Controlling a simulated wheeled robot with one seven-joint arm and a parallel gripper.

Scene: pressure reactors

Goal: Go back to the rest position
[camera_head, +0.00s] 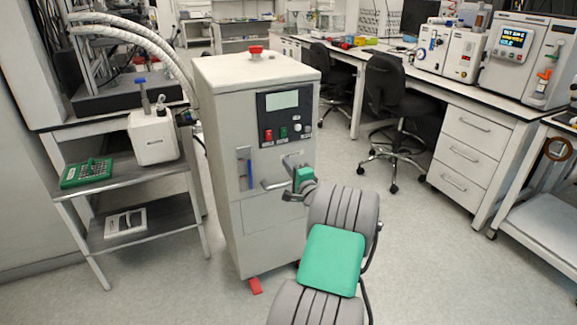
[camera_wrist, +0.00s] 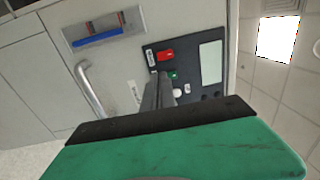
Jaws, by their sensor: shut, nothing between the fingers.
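My gripper (camera_head: 289,160) is in front of the tall grey cabinet (camera_head: 225,110) in the head view, just below its control panel. In the wrist view my gripper (camera_wrist: 158,84) has its grey fingers together with nothing between them. My arm reaches up to it from the lower right, with grey ribbed and green parts. The control panel (camera_head: 284,108) has a pale screen, a red switch and a green switch. In the wrist view the panel (camera_wrist: 188,80) lies behind the fingers, which partly cover it; contact cannot be told.
A bar handle (camera_wrist: 88,90) and a blue lever (camera_wrist: 97,38) are on the cabinet front close to my gripper. A shelf rack (camera_head: 125,174) stands at left, benches with drawers (camera_head: 467,150) and a black chair (camera_head: 390,100) at right. Open floor (camera_head: 415,255) lies right of my arm.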

